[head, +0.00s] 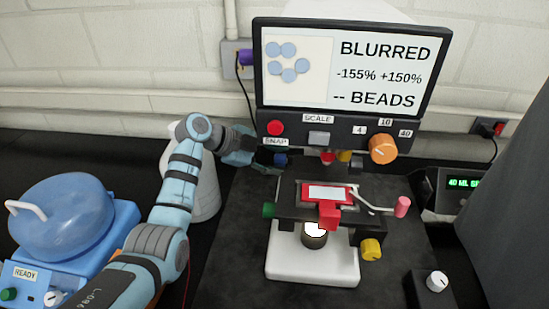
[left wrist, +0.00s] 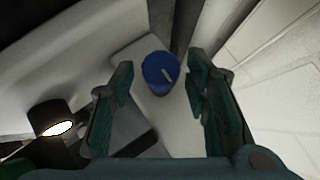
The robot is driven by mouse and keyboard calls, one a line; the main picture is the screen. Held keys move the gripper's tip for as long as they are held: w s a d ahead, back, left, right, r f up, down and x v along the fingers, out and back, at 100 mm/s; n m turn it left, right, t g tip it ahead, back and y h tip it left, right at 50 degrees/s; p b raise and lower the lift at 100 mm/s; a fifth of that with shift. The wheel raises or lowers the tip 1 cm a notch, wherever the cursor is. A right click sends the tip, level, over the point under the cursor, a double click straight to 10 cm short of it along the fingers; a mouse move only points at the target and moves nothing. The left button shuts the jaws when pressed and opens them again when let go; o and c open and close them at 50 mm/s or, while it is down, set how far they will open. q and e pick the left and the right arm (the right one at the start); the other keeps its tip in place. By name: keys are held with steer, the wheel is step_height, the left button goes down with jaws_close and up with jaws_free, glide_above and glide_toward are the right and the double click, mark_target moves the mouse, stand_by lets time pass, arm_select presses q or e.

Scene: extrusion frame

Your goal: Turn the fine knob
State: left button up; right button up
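A microscope with a white base (head: 312,268) and a dark stage stands on the black bench. A blue knob (head: 281,159) shows at its back left; in the left wrist view the blue knob (left wrist: 160,72) has a pale mark on its face. My left gripper (head: 266,165) is beside this knob in the head view. In the wrist view the left gripper's fingers (left wrist: 158,85) are apart, one on each side of the knob, with gaps to it. No knob in view is labelled fine. My right gripper is not in view.
A red slide holder (head: 329,213) sits on the stage. Other knobs are green (head: 269,210), yellow (head: 371,249), pink (head: 402,206) and orange (head: 383,148). A blue domed device (head: 65,215) stands at left, a white container (head: 206,190) behind my left arm.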

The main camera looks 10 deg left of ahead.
arm_select(q)
steer(key=shift+w, duration=0.1)
jaws_close()
steer(key=shift+t+p, duration=0.3)
steer(key=shift+s+f+m+t+h, duration=0.2)
steer(key=shift+m+t+h, duration=0.2)
steer(key=shift+m+t, duration=0.6)
steer(key=shift+s+f+m+t+h, duration=0.15)
steer(key=shift+m+t+h, duration=0.25)
steer(key=shift+m+t, duration=0.55)
steer(key=shift+w+t, duration=0.1)
steer(key=shift+t, duration=0.15)
